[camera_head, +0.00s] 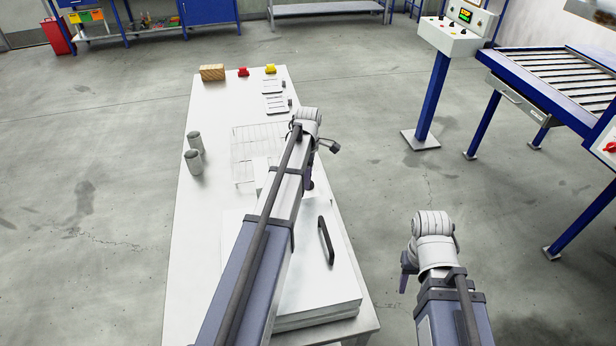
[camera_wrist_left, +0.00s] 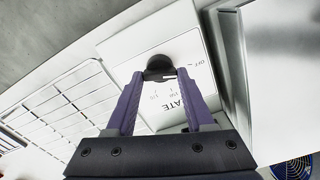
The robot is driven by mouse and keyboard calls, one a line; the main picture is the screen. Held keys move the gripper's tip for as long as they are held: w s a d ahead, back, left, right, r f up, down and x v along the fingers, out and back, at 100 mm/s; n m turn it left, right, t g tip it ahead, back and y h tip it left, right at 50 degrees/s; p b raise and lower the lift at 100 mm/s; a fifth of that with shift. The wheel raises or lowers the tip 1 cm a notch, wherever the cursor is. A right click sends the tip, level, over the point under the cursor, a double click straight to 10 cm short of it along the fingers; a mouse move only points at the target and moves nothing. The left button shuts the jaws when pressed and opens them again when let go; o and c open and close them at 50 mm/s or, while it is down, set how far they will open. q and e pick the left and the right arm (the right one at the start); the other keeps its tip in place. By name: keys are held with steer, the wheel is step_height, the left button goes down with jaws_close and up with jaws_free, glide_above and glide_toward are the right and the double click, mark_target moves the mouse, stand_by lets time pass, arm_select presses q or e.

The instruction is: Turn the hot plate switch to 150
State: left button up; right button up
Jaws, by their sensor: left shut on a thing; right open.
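The hot plate (camera_wrist_left: 120,48) is a white unit whose front panel carries printed text, partly readable as "OFF" and "ATE", in the left wrist view. Its switch (camera_wrist_left: 158,63) is a round dark knob with a pale pointer line. My left gripper (camera_wrist_left: 158,77) has its purple fingers on both sides of the knob and is shut on it. In the head view my left arm hides most of the hot plate and the switch. My right gripper (camera_head: 405,273) is open and empty, to the right of the table.
A large white box with a black handle (camera_head: 325,240) stands at the table's near end, close beside my left arm. A wire rack (camera_head: 245,150) and two grey cylinders (camera_head: 194,152) are on the white table (camera_head: 205,240). Small blocks (camera_head: 243,72) lie at the far end.

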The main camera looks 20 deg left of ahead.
arm_select(q)
jaws_close()
steer(key=shift+m, duration=0.3)
steer(key=m, duration=0.5)
steer(key=shift+m, duration=0.4)
steer(key=m, duration=0.3)
steer(key=shift+w+m, duration=0.1)
steer(key=shift+m, duration=2)
